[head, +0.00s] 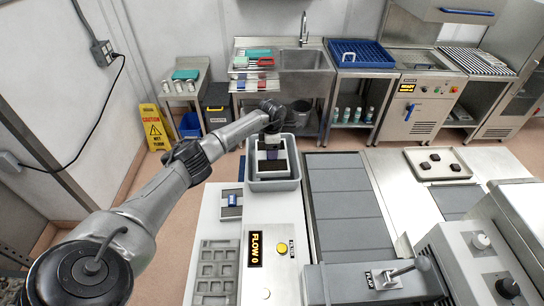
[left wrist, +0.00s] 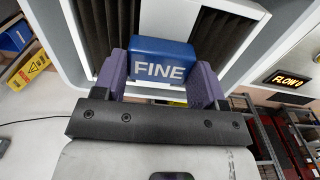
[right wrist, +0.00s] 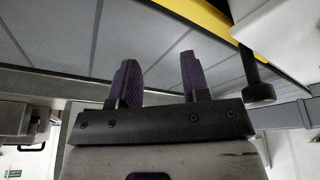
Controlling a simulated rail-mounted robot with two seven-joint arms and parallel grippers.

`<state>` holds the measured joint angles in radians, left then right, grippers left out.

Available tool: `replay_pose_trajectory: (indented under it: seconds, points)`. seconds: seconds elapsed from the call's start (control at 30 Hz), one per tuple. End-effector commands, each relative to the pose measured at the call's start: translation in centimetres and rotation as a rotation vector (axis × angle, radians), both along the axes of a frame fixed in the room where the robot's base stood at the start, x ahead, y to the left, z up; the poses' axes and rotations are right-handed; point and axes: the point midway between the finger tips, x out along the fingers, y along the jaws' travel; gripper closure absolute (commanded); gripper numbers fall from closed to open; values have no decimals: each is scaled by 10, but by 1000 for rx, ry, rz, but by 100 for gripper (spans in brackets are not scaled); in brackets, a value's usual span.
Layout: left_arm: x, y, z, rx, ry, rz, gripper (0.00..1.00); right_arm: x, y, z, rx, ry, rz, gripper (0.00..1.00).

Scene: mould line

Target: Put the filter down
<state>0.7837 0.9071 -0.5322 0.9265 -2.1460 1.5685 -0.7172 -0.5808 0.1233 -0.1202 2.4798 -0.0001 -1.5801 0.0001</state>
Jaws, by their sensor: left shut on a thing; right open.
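My left gripper (head: 272,138) is shut on the blue handle (left wrist: 160,62) of the filter, marked FINE. The filter (left wrist: 102,25) shows dark pleats in a pale frame behind the handle. In the head view the gripper points down over a grey bin (head: 274,185), with the dark filter (head: 271,167) below it, within the bin's outline. I cannot tell whether the filter touches the bin's floor. My right gripper (right wrist: 158,80) is open and empty in the right wrist view; I do not make it out in the head view.
A blue-topped item (head: 231,201) lies on the white counter left of the bin. A FLOW 0 panel (head: 270,251) and a grey mould tray (head: 214,270) are nearer. A grey-slatted conveyor (head: 340,200) runs right of the bin. A tray (head: 417,174) with dark pieces stands farther right.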

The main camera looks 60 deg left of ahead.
Motion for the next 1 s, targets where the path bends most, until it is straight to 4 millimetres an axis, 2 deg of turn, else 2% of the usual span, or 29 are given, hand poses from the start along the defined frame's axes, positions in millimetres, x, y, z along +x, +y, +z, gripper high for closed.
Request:
replay_pose_trajectory:
  seconds: [0.17,0.47,0.93,0.97,1.0]
  points:
    - [0,0,-11,0,1,-1,77,0,0,3,0,-1,0,57]
    - [1,-1,-43,-1,0,-2,77,0,1,10,3,-2,-2,57]
    - [0,0,-50,1,0,-3,77,1,1,4,5,-1,-4,57]
    - [0,0,-50,0,0,-3,34,1,1,4,5,-1,-4,57]
    - [0,0,-48,0,0,-3,30,1,1,5,5,-1,-4,57]
